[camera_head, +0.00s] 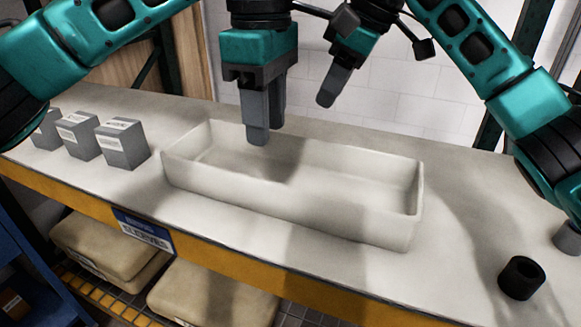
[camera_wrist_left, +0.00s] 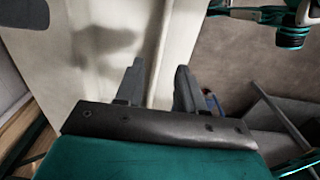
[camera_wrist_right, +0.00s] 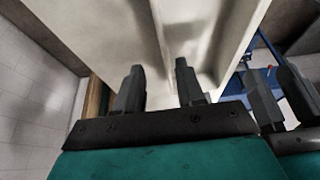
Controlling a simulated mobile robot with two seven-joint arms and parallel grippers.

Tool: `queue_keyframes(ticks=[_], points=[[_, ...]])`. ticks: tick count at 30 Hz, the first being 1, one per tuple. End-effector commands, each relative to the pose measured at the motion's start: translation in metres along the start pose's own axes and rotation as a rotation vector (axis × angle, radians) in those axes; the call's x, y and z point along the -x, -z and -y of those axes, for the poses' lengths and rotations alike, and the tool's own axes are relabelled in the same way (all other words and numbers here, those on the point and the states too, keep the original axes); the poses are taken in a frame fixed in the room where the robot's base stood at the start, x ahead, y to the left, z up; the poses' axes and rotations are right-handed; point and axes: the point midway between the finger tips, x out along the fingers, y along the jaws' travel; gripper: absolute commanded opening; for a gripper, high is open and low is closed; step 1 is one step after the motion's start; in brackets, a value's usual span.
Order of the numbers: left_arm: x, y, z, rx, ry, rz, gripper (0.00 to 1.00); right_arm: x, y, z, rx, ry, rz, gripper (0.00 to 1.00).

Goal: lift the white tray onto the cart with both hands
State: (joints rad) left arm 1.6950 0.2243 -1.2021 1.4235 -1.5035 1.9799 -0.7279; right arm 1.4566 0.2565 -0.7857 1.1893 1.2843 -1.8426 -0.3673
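The white tray (camera_head: 300,205) is a long open box, empty, on the light worktop. My left gripper (camera_head: 267,132) points down over the tray's far side; its two fingers stand apart in the left wrist view (camera_wrist_left: 158,82), with nothing seen held. My right gripper (camera_head: 331,95) is higher up and tilted, to the right of the left one and in front of the wall in the picture. Its fingers stand apart in the right wrist view (camera_wrist_right: 160,85). I cannot tell whether the left fingertips touch the tray. No cart can be surely made out.
Several grey labelled boxes (camera_head: 122,145) stand left of the tray. A black cylinder (camera_head: 522,278) stands on the worktop at the right. A blue frame (camera_head: 35,270) shows at the lower left. The worktop right of the tray is mostly clear.

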Motion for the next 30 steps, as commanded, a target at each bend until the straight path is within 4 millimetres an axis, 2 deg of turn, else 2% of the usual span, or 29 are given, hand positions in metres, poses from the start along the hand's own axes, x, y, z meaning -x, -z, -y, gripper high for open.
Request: queue_keyframes(ticks=[7, 11, 14, 24, 30], points=[[-0.001, 0.000, 0.000, 0.000, 0.001, 0.001, 0.38, -0.001, 0.000, 0.000, 0.000, 0.000, 0.000, 0.38], [-0.009, 0.000, 0.000, 0.000, 0.003, 0.001, 0.38, -0.009, -0.001, 0.000, -0.001, 0.001, 0.002, 0.38], [-0.023, 0.000, 0.001, 0.000, 0.005, 0.001, 0.38, -0.023, -0.001, 0.000, -0.001, 0.003, 0.002, 0.38], [-0.089, -0.001, 0.001, 0.000, 0.005, 0.002, 0.38, -0.089, 0.000, 0.001, 0.000, 0.003, 0.002, 0.38], [-0.117, -0.001, 0.000, 0.000, 0.002, 0.003, 0.38, -0.117, 0.000, 0.000, 0.000, 0.001, 0.002, 0.38]])
